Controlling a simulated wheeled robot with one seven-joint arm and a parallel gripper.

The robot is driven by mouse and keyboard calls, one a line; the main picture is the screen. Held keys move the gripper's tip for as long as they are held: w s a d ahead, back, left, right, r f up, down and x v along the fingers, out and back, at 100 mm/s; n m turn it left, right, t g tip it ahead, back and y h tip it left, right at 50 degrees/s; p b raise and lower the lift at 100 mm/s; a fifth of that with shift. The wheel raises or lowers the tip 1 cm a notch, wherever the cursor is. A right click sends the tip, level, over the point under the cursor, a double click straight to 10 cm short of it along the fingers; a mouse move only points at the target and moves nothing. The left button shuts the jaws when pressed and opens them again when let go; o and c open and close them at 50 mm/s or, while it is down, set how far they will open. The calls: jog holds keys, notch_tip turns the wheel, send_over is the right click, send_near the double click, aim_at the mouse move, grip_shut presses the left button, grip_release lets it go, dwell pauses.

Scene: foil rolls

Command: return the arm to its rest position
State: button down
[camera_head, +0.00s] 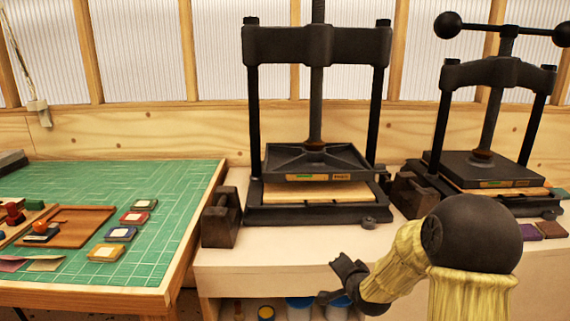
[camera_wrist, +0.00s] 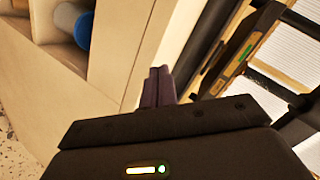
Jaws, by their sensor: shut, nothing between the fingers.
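My arm, in a yellow sleeve with a black joint, rises at the lower right of the head view. My gripper (camera_head: 343,278) is at its left end, in front of the white bench (camera_head: 270,248), near the bench's front edge. In the wrist view my gripper (camera_wrist: 161,78) shows with its two dark fingers together and nothing between them. It is apart from the black press (camera_head: 315,160) behind it.
A second press (camera_head: 488,165) stands at the right. A green cutting mat (camera_head: 170,190) with ink pads and a wooden tray (camera_head: 85,228) lies on the left table. Blue-lidded tubs (camera_head: 300,308) sit on the shelf under the bench. A dark weight (camera_head: 221,218) stands at the bench's left end.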

jog(key=s+a+f+n+g+h, duration=0.15)
jog(key=s+n+g, duration=0.85)
jog(key=s, duration=1.7)
jog(key=w+p+v, duration=0.1)
jog(key=p+v, duration=0.6)
jog(key=p, duration=0.1)
jog(key=w+r+p+v, duration=0.1)
jog(key=w+p+v, duration=0.1)
jog(key=p+v, duration=0.6)
jog(key=shift+w+d, duration=0.2)
jog(key=shift+w, duration=0.15)
